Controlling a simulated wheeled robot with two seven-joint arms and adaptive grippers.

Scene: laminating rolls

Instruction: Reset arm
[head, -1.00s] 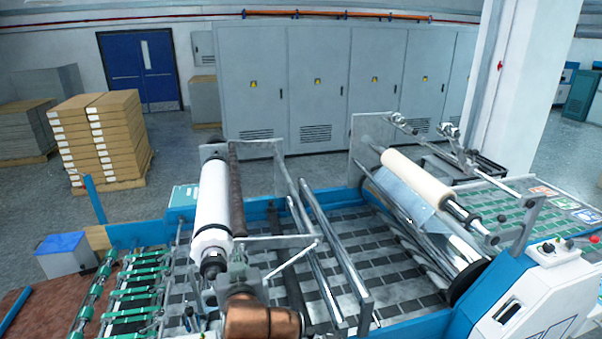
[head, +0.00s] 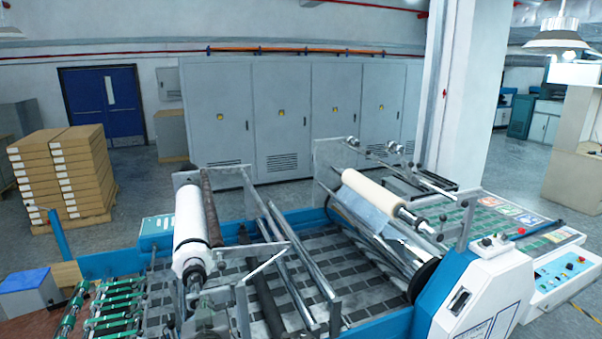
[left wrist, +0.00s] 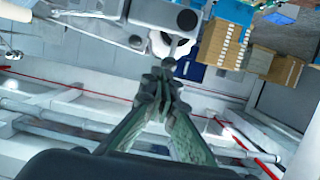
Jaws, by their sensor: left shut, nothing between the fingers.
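My left gripper (left wrist: 160,80) shows in the left wrist view with its two green-grey fingers together at the tips and nothing between them. In the head view I cannot make it out clearly against the machine parts near the bottom. A white roll (head: 187,225) sits on its shaft at the left part of the laminating machine. A cream roll (head: 370,190) with a film sheet sits on a shaft at the right part. My right gripper is in neither view.
The blue-sided machine bed (head: 345,270) with metal bars fills the lower middle. A white and blue control housing (head: 480,290) stands at the lower right. Stacked boxes (head: 62,175) stand at the left, and grey cabinets (head: 285,110) line the back. Floor shows between them.

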